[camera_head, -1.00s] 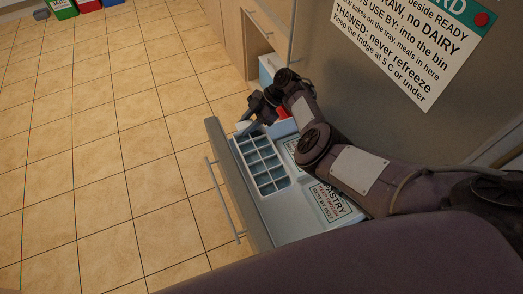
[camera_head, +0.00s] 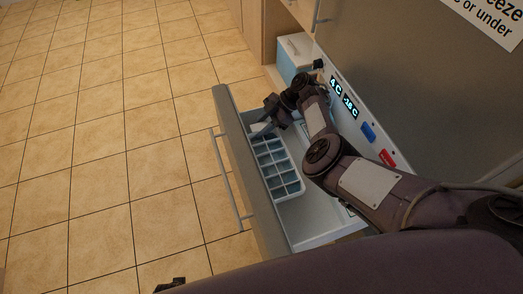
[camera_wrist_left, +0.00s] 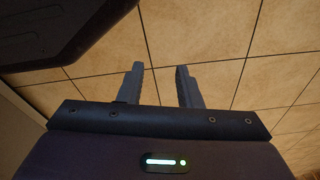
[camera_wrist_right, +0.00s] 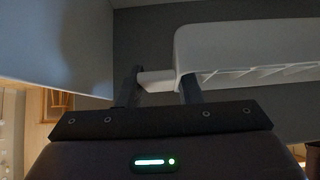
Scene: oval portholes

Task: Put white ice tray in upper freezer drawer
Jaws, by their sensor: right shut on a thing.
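The white ice tray (camera_head: 277,167), with rows of square cells, is at the open drawer (camera_head: 237,157), lengthwise along its front panel. I cannot tell if it touches the drawer floor. My right gripper (camera_head: 262,128) is shut on the tab at the tray's far end. In the right wrist view, the tab lies between the fingers (camera_wrist_right: 162,84) and the tray body (camera_wrist_right: 245,50) extends to the right. My left gripper (camera_wrist_left: 160,86) is open and empty above the floor, with its fingers apart. Much of the drawer's inside is hidden by my right arm.
The fridge front (camera_head: 420,90) has a display panel (camera_head: 343,95) with temperature readouts, a blue piece (camera_head: 368,132) and a red piece (camera_head: 388,158). The tiled floor (camera_head: 100,130) at left is clear.

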